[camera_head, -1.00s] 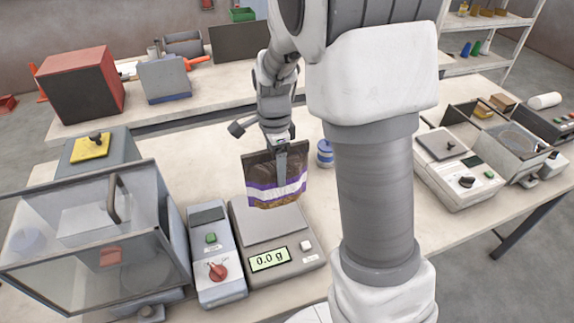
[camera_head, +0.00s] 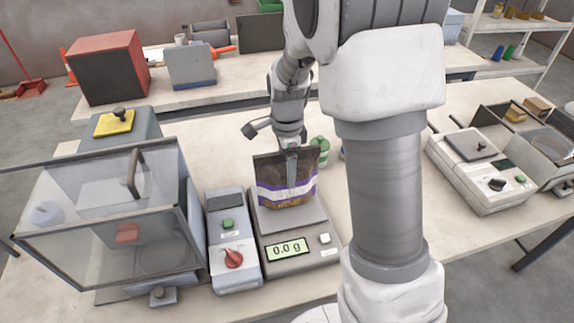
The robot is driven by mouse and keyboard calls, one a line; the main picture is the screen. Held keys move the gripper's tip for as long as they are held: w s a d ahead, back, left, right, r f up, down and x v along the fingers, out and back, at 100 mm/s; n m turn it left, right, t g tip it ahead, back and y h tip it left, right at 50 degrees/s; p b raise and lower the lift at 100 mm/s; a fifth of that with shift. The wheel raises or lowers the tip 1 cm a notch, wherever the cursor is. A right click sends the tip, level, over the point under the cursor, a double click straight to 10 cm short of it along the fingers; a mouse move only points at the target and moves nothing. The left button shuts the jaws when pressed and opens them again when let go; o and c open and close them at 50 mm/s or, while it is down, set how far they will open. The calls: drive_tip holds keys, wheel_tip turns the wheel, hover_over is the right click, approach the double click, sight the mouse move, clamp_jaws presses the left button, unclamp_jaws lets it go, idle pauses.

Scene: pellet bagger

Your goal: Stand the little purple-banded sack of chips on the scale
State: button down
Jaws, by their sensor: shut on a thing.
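The little purple-banded sack of chips (camera_head: 273,195) is dark on top, with a purple and white band and a clear lower part showing brown contents. My gripper (camera_head: 291,172) is shut on its upper part and holds it upright. The sack is over the scale (camera_head: 301,239), in front of its plate as seen here; I cannot tell whether its bottom touches. The scale display (camera_head: 289,248) reads 0.0 g.
A control box (camera_head: 232,250) with a green button and red knob stands left of the scale. A clear-sided cabinet (camera_head: 105,215) is farther left. A green-topped container (camera_head: 320,147) stands behind the scale. Another instrument (camera_head: 478,170) is at the right.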

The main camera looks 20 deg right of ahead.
idle(0.4)
drive_tip(key=shift+f+b, duration=0.3)
drive_tip(key=shift+f, duration=0.15)
unclamp_jaws()
wheel_tip(320, 180, up, 17)
drive_tip(key=p, duration=0.1)
drive_tip(key=s+r+n+t, duration=0.2)
drive_tip(key=s+n+t, duration=0.3)
drive_tip(key=s+n, duration=1.3)
drive_tip(key=shift+s+r+t, duration=0.3)
drive_tip(key=shift+s+r, duration=0.05)
drive_tip(key=shift+s, duration=0.9)
